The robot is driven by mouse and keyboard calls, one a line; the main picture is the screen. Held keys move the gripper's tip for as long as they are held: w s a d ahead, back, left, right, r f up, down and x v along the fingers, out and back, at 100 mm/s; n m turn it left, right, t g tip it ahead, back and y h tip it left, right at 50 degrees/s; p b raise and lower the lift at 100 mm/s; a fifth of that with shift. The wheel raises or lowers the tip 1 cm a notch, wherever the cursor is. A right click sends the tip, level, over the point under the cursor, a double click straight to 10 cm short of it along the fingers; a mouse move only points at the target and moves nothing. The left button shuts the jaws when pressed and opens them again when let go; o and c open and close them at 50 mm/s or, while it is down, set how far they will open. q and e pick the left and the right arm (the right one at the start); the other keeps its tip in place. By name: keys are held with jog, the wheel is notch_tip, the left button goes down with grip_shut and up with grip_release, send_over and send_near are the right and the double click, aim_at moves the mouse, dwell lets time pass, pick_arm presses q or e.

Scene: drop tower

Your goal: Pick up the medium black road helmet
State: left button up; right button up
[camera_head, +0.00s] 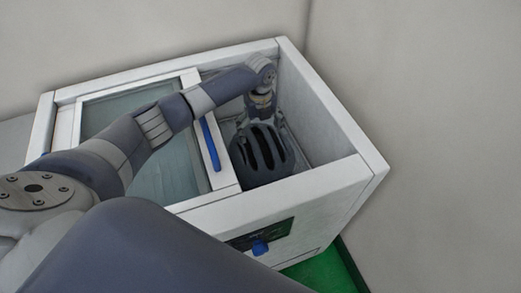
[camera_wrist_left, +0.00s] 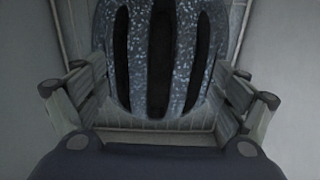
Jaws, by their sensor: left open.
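The black road helmet (camera_head: 258,158) lies inside the right, open compartment of a white box. It has long vent slots. My left gripper (camera_head: 263,118) reaches down into that compartment at the helmet's far end. In the left wrist view, the helmet (camera_wrist_left: 188,60) looks speckled dark grey and fills the upper middle. The left gripper's (camera_wrist_left: 162,92) two fingers stand open, one on each side of the helmet's near end. I cannot tell whether they touch it. My right gripper is not in view.
The white box (camera_head: 330,108) has high walls around the helmet. A glass panel (camera_head: 170,178) with a blue handle strip (camera_head: 211,145) covers its left part. A blue knob (camera_head: 260,248) sits on the front. Plain walls stand close behind and right.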

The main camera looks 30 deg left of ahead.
pick_arm(q)
jog(key=shift+f, duration=1.4)
jog(key=c, duration=1.6)
jog(key=shift+r, duration=0.1)
jog(key=shift+c, duration=0.7)
